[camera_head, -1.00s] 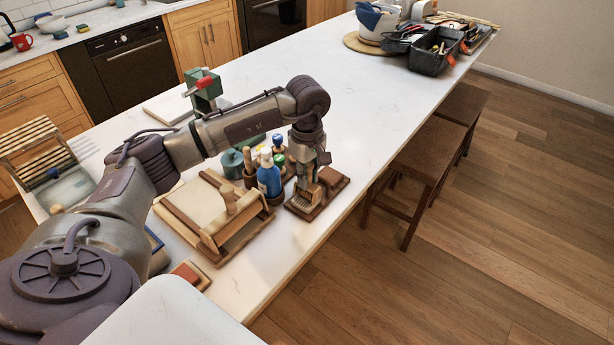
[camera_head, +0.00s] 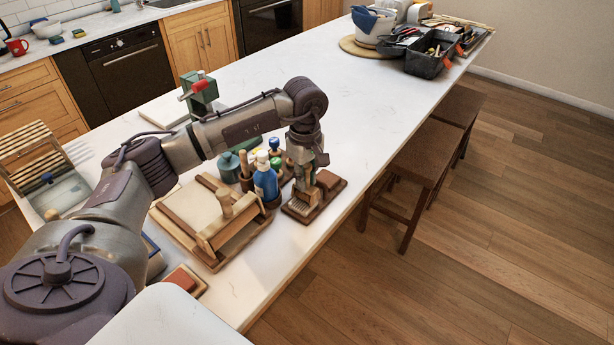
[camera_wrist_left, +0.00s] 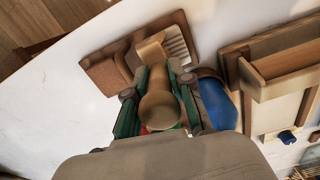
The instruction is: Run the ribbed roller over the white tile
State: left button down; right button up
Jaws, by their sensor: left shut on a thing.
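My left gripper (camera_head: 307,172) points down over a brown wooden stand (camera_head: 330,187) near the counter's right edge. In the left wrist view, my left gripper (camera_wrist_left: 158,90) is shut around a thick wooden handle, seemingly that of the ribbed roller (camera_wrist_left: 152,48). Pale ribs show beside its wooden head, over the stand; I cannot tell whether roller and stand touch. The ribs also show in the head view (camera_head: 303,199). A pale, flat square, seemingly the white tile (camera_head: 192,205), lies in a wooden frame left of the gripper. My right gripper is not in view.
A blue bottle (camera_head: 265,184) and several pots stand close left of my gripper. A green press with a red handle (camera_head: 197,92) stands behind. The counter beyond is largely clear.

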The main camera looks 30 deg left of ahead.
aim_at(301, 204)
pick_arm(q)
jog(key=shift+s, duration=0.35)
jog(key=shift+f, duration=0.1)
jog(key=shift+s, duration=0.7)
dwell(0.5)
jog(key=shift+a+r, duration=0.1)
jog(key=shift+r, duration=0.6)
jog(key=shift+r+p, duration=1.35)
jog(key=shift+r, duration=1.05)
